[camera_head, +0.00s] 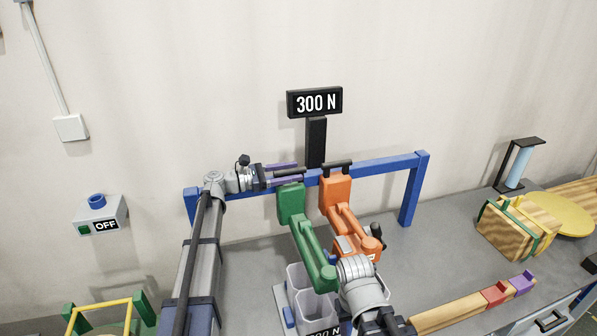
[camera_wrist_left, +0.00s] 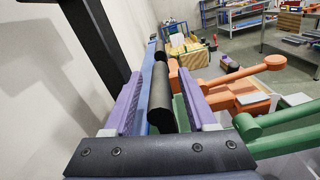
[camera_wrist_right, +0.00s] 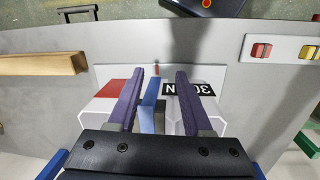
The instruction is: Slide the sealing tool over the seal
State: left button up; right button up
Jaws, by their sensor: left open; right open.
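A green tool (camera_head: 291,203) and an orange tool (camera_head: 335,192) hang side by side on a blue frame, each with a black handle on top. I cannot tell which is the sealing tool. My left gripper (camera_head: 296,173) is open at the green tool's black handle. In the left wrist view that handle (camera_wrist_left: 161,97) lies between the open purple fingers. My right gripper (camera_wrist_right: 158,92) is open and shows nothing held, over a grey stand with containers. I cannot make out a seal.
A black sign (camera_head: 315,102) reading 300 N stands behind the blue frame (camera_head: 410,192). A wooden crate with green straps (camera_head: 512,228) stands at right, beside a yellow disc (camera_head: 560,214). A wooden beam (camera_head: 450,312) lies at the front right. A switch box (camera_head: 99,216) reads OFF.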

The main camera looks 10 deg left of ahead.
pick_arm(q)
jog(key=v, duration=0.5)
